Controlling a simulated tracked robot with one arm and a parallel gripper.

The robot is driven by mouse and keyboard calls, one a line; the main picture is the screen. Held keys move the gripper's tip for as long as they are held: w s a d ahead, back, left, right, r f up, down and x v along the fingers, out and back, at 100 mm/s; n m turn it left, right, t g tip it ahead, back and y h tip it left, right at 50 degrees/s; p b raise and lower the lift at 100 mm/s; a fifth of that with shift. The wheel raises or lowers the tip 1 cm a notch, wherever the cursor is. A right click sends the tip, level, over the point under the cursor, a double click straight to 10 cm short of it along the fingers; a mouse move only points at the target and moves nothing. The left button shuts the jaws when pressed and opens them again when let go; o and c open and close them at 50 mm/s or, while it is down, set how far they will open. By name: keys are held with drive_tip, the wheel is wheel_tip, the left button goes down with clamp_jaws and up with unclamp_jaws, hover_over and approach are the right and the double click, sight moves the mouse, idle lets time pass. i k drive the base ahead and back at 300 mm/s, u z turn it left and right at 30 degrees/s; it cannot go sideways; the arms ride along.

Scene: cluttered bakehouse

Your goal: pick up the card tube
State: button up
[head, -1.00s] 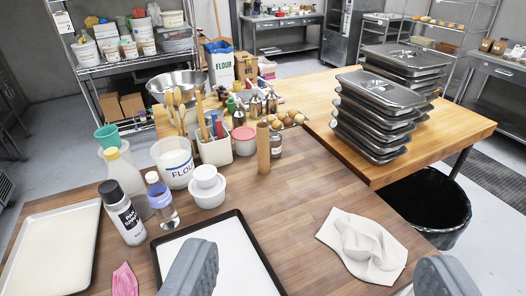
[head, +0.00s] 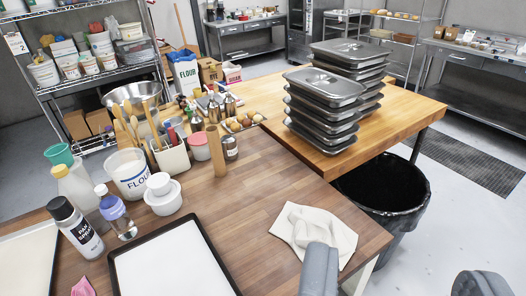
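The card tube (head: 217,150) is a plain brown cylinder standing upright on the dark wooden table (head: 250,195). It is just right of the white utensil holder (head: 171,158) and in front of a small labelled jar (head: 230,148). My gripper (head: 398,279) is open and empty at the bottom right of the head view. Its two grey fingers are wide apart, partly cut off by the lower edge. The tube is well ahead and to the left of them, not touched.
A white lidded pot (head: 163,198), flour tub (head: 129,178) and bottles crowd the left. A dark-rimmed tray (head: 211,235) lies in front of the tube, a crumpled cloth (head: 312,232) to the right. Stacked steel pans (head: 322,115) and a black bin (head: 385,190) stand farther right.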

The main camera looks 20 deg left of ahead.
sight(213, 136)
drive_tip(key=z, duration=1.7)
drive_tip(key=i, duration=1.8)
drive_tip(key=u, duration=3.25)
drive_tip(key=i, duration=0.8)
drive_tip(key=u, duration=0.15)
